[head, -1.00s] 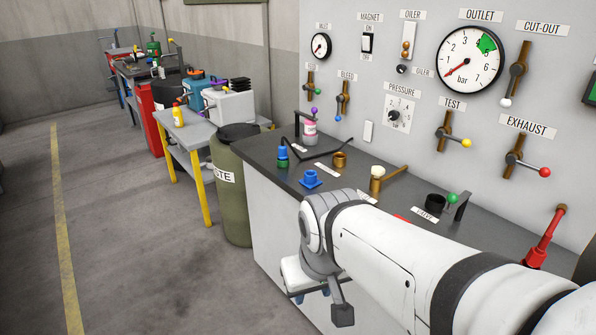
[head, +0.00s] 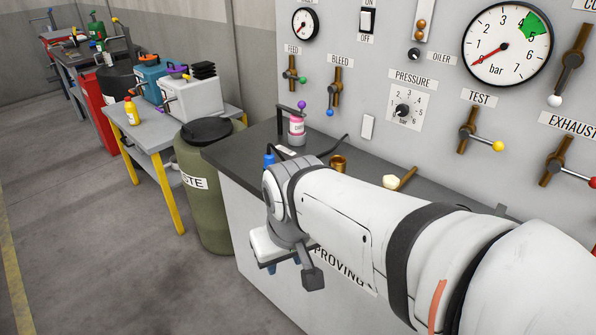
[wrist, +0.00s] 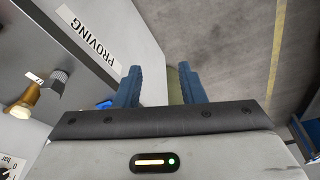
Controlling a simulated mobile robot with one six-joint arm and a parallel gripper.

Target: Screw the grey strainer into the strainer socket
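I cannot make out a grey strainer for certain in either view, nor a socket labelled for it. A brass fitting (head: 338,163) stands on the dark bench top (head: 235,152), left of a cream-topped part (head: 390,181) with a brass lever. In the wrist view, a small grey ribbed part (wrist: 58,81) and a brass part (wrist: 27,99) show at the left; I cannot tell what they are. My gripper (wrist: 159,70) is open and empty, its blue fingers apart over the floor beside the bench front. In the head view it is mostly hidden behind my wrist.
A pink-labelled jar (head: 297,130) and a partly hidden blue bottle (head: 269,160) stand on the bench. A green waste drum (head: 205,210) is left of it. A gauge panel (head: 350,80) rises behind. My arm hides the right bench top. Floor at left is clear.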

